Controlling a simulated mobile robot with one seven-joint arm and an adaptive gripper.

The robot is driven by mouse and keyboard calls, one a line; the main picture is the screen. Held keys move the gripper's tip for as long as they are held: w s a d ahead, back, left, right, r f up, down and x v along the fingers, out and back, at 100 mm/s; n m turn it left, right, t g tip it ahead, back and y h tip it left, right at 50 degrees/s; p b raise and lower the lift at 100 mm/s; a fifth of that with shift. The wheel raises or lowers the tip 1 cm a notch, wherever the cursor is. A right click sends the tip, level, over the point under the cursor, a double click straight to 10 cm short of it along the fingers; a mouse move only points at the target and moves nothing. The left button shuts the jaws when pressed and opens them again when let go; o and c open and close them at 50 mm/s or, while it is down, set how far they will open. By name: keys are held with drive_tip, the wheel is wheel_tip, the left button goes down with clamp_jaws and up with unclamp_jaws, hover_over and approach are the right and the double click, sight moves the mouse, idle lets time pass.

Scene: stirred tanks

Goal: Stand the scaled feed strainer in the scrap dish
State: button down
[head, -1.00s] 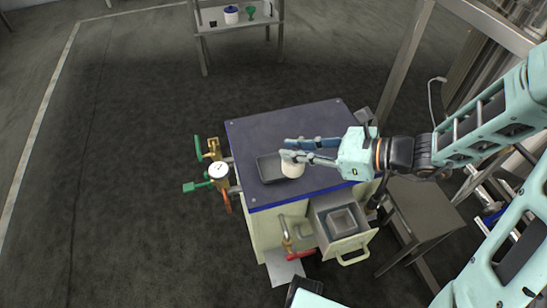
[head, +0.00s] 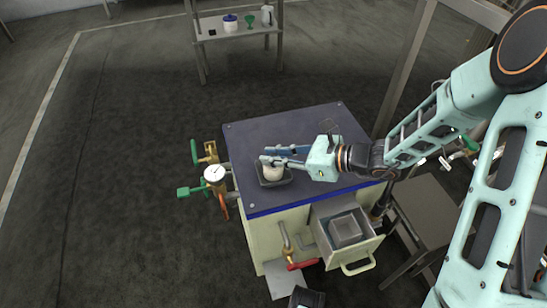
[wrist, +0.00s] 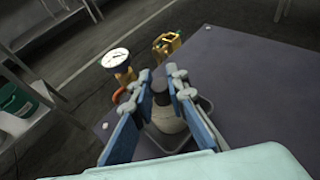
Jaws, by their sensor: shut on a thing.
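The strainer (head: 272,172) is a pale, off-white rounded body with a darker top part. In the wrist view the strainer (wrist: 168,122) shows between the two blue fingers. My gripper (head: 268,155) is shut on its upper part. The scrap dish (head: 287,180) is a shallow dark grey square tray on the blue-topped bench. In the wrist view the dish rim (wrist: 206,104) shows around the strainer. The strainer is upright, over or in the dish. I cannot tell whether its base touches the dish floor.
The dark blue bench top (head: 310,130) is clear behind and right of the dish. A pressure gauge (head: 214,174) with green-handled valves stands at the bench's left side. An open drawer (head: 346,232) with a grey container juts out in front. A shelf (head: 240,24) stands behind.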

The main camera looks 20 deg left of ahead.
drive_tip(key=shift+r, duration=0.1)
drive_tip(key=shift+f, duration=0.2)
drive_tip(key=c, duration=1.9)
unclamp_jaws()
drive_tip(key=shift+r, duration=0.15)
drive_tip(key=shift+d+r, duration=0.1)
drive_tip(key=shift+r, duration=0.1)
drive_tip(key=p+v, duration=0.3)
drive_tip(key=v, duration=0.8)
drive_tip(key=shift+d, duration=0.4)
